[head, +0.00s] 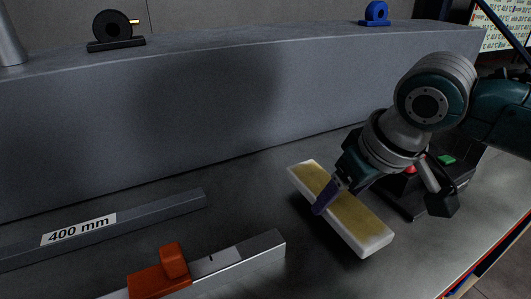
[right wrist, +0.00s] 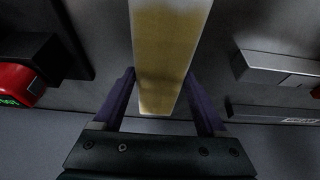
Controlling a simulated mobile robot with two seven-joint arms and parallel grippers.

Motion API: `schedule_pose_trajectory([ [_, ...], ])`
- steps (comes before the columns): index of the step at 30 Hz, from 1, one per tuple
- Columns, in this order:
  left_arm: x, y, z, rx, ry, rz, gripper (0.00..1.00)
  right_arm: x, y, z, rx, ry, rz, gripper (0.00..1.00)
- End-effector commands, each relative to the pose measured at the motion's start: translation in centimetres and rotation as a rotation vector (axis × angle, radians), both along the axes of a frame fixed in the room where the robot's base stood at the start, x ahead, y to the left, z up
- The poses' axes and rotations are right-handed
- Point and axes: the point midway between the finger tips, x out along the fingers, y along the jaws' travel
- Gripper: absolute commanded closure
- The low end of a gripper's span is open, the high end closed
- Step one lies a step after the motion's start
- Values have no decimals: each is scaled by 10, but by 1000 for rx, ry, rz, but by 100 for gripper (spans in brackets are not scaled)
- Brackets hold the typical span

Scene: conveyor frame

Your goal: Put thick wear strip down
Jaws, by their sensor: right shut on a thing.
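The thick wear strip (head: 357,218) is a white block with a tan-yellow top face, lying at a slant over the dark work surface in the head view. My right gripper (head: 326,196) is shut on it near its middle, with a purple finger across the near side. In the right wrist view the strip (right wrist: 168,60) runs between the two purple fingers of the right gripper (right wrist: 166,95). A dark shadow lies by its lower edge; I cannot tell whether it touches the surface. My left gripper is not in view.
A grey bar marked 400 mm (head: 100,230) and a metal rule with an orange slider (head: 160,272) lie at left. A grey frame beam (head: 200,110) runs behind. A dark device with red and green buttons (head: 447,160) stands right, partly behind my arm.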

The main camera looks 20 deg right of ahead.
Motion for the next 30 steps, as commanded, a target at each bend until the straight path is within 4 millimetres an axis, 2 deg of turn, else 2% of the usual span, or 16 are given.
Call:
schedule_pose_trajectory([
  [1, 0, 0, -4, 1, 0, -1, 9, 0, 0, -11, 1, 2, -1, 94],
  [4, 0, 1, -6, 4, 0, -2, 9, 0, 0, -22, 0, 0, -1, 94],
  [17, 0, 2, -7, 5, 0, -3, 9, 0, 0, -27, 0, -1, -1, 94],
  [18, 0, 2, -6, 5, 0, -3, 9, 0, 0, -27, 0, 0, 0, 21],
  [24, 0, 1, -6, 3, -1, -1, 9, 0, 0, -27, 0, 0, 0, 0],
  [30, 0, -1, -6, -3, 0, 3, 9, 0, 0, -26, 0, 0, 0, 0],
])
